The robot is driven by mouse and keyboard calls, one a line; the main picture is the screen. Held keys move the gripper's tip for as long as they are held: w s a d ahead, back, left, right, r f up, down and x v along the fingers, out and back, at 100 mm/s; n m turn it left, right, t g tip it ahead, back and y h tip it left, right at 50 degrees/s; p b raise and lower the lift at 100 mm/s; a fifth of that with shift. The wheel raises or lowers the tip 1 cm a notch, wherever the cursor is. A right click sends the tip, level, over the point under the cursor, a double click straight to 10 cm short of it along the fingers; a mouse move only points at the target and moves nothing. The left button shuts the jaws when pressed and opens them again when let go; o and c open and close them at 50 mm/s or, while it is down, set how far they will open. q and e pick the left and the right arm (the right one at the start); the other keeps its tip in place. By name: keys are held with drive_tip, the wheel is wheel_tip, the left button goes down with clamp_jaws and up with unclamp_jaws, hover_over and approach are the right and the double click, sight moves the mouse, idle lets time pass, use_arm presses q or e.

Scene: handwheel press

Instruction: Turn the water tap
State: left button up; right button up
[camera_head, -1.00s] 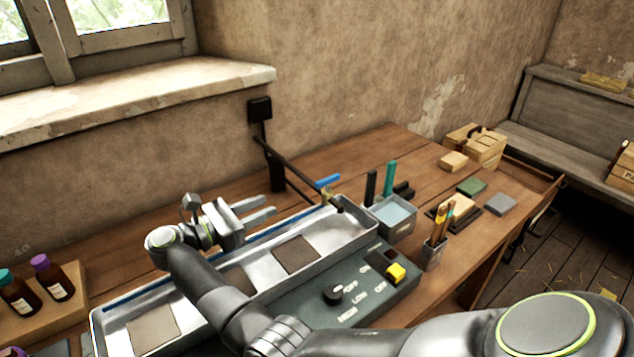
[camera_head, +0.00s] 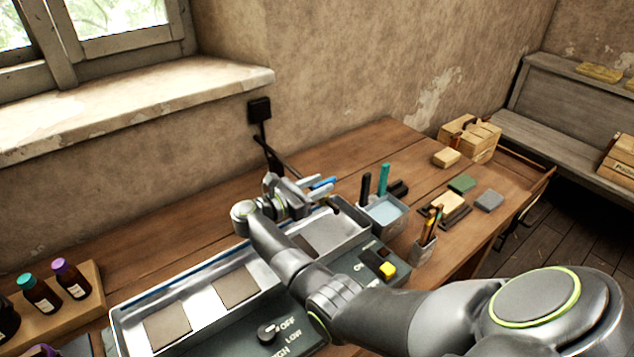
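The water tap rises from the back of the bench, with a dark pipe (camera_head: 274,160) and a blue handle (camera_head: 324,183) at the far end of the metal tray. My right gripper (camera_head: 319,186) is at the blue handle, with its fingers apart on either side of it. I cannot tell whether they touch it. My gripper and wrist hide most of the tap's base. The brass spout seen earlier is largely hidden. My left gripper is not in view.
Below is a metal tray (camera_head: 118,320) with brown plates. A control panel (camera_head: 285,330) has a black knob and yellow switch. A pot (camera_head: 384,212) with upright handles and a brush cup (camera_head: 424,248) stand close right. Bottles (camera_head: 70,280) stand left.

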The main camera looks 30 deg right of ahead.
clamp_jaws()
drive_tip(key=shift+s+n+t, duration=0.1)
drive_tip(key=shift+n+t, duration=0.3)
drive_tip(key=shift+t, duration=0.3)
drive_tip(key=n+t+y, duration=0.1)
drive_tip(key=n+t, duration=0.1)
drive_tip(key=t, duration=0.1)
drive_tip(key=s+n+t+y, duration=0.1)
drive_tip(key=n+t, duration=0.1)
drive_tip(key=shift+d+t, duration=0.2)
drive_tip(key=shift+t, duration=0.2)
drive_tip(key=shift+s+d+n+t+y+p, duration=0.15)
drive_tip(key=shift+n+t+y+p, duration=0.65)
drive_tip(key=shift+n+t+y, duration=0.7)
drive_tip(key=shift+s+d+n+t+y+p, duration=0.15)
drive_tip(key=shift+n+t+y+p, duration=0.65)
drive_tip(key=shift+n+t+y, duration=0.7)
drive_tip(key=shift+t, duration=0.3)
